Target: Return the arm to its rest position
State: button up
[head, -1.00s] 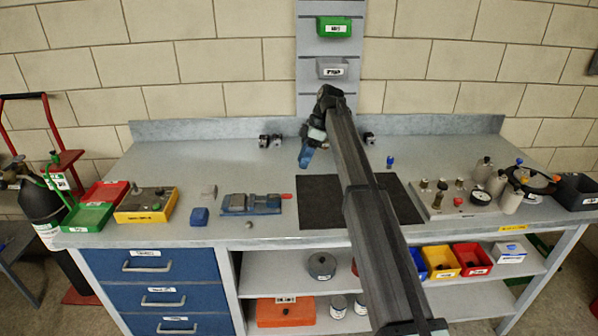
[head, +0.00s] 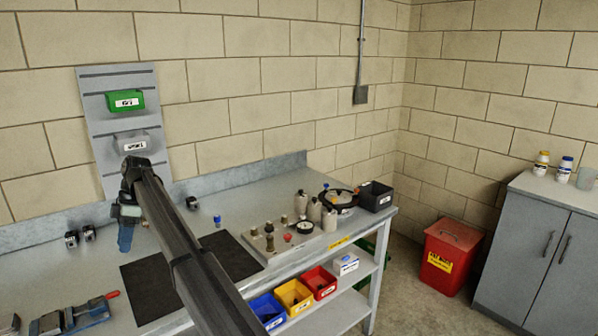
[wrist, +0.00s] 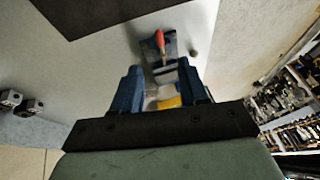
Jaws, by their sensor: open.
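My gripper (head: 126,236) hangs above the back part of the grey bench, fingers pointing down, near the back left of the dark mat (head: 150,291). In the wrist view my gripper (wrist: 158,70) shows two blue fingers apart with nothing held between them. My arm stretches across the mat in the head view and hides part of it. A blue-grey vise (head: 82,315) with a red handle lies left of the mat. In the wrist view the vise (wrist: 166,75) shows beyond the fingers, apart from them.
Small black fittings (head: 80,236) stand by the wall, left of my gripper. A panel of gauges and valves (head: 290,240) is right of the mat. A green bin (head: 125,101) and a grey bin (head: 132,144) hang on the wall rack behind. A red waste bin (head: 450,257) stands on the floor.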

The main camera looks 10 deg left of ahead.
jog(key=s+d+f+m+t+y, duration=0.1)
jog(key=s+d+f+m, duration=0.15)
jog(key=d+f, duration=0.6)
jog(key=s+d+f+m+t, duration=0.1)
jog(key=s+d+f, duration=0.25)
jog(key=d, duration=0.95)
jog(key=s+d+f+m, duration=0.3)
jog(key=d+f+m, duration=0.4)
jog(key=d+f, duration=0.85)
jog(key=s+d+f+m, duration=0.3)
jog(key=d+f+m, duration=0.3)
jog(key=d+f, duration=0.95)
jog(key=s+d+f+m+g+h, duration=0.2)
jog(key=s+d+f+m, duration=0.3)
jog(key=s+d+f, duration=0.7)
jog(key=s+d+f+m+g, duration=0.1)
jog(key=s+d+f+m, duration=0.1)
jog(key=s+d, duration=0.3)
jog(key=s+d+f+m+g, duration=0.1)
jog(key=s+d+f+m, duration=0.2)
jog(key=s, duration=0.7)
jog(key=shift+d+f+h, duration=0.4)
jog(key=shift+d+f, duration=0.3)
jog(key=shift+d, duration=0.25)
